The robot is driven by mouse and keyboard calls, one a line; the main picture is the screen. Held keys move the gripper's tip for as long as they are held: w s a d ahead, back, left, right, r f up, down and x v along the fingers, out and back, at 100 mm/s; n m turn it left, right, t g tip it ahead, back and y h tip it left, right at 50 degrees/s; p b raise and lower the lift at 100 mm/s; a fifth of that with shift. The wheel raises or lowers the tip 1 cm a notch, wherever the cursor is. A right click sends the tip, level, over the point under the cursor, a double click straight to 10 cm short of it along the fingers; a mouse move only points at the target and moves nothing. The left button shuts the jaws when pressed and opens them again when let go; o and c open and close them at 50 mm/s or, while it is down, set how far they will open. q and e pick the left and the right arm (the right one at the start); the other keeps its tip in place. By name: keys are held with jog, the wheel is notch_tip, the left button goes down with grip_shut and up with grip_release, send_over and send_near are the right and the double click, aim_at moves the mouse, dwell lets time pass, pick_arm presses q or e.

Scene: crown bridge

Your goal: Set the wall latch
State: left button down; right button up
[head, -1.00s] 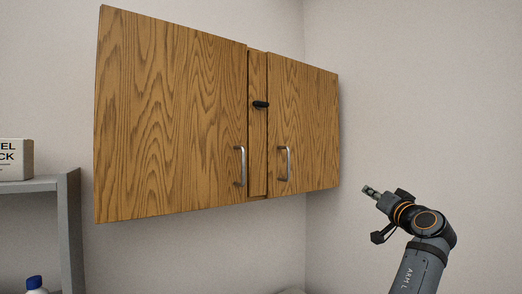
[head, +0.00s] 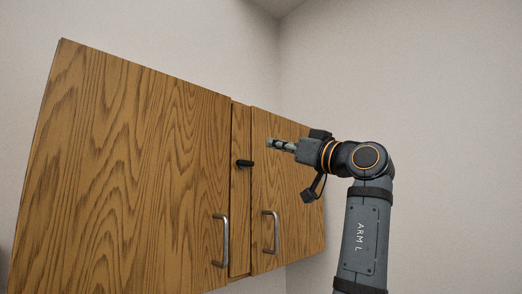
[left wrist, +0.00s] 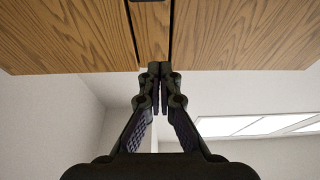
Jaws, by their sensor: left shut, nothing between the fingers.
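The wall latch (head: 245,163) is a small black lever on the narrow wooden strip (head: 239,205) between the cabinet's two doors. It lies roughly level. My left gripper (head: 272,144) is shut and empty, up and to the right of the latch in the head view, apart from it. It overlaps the right door (head: 288,190) in the picture. In the left wrist view its closed fingers (left wrist: 160,70) point at the cabinet's edge by the middle strip (left wrist: 155,30). A dark bit at the top of that view is too cropped to name. My right gripper is not in view.
The left door (head: 120,170) and right door look shut and carry metal bar handles (head: 222,240) (head: 270,232). Bare walls (head: 430,100) lie behind and to the right. Ceiling lights (left wrist: 260,124) show in the left wrist view. Free room lies right of the cabinet.

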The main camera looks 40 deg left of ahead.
pick_arm(q)
notch_tip(320, 180, up, 3)
jog(key=p, duration=0.5)
send_over(245, 163)
jog(key=d, duration=0.2)
jog(key=shift+s+a, duration=0.1)
jog(key=shift+s, duration=0.3)
notch_tip(245, 163, down, 4)
jog(key=shift+r+p, duration=0.1)
jog(key=shift+p, duration=0.4)
jog(key=shift+w+a+f, duration=0.1)
jog(key=shift+f, duration=0.2)
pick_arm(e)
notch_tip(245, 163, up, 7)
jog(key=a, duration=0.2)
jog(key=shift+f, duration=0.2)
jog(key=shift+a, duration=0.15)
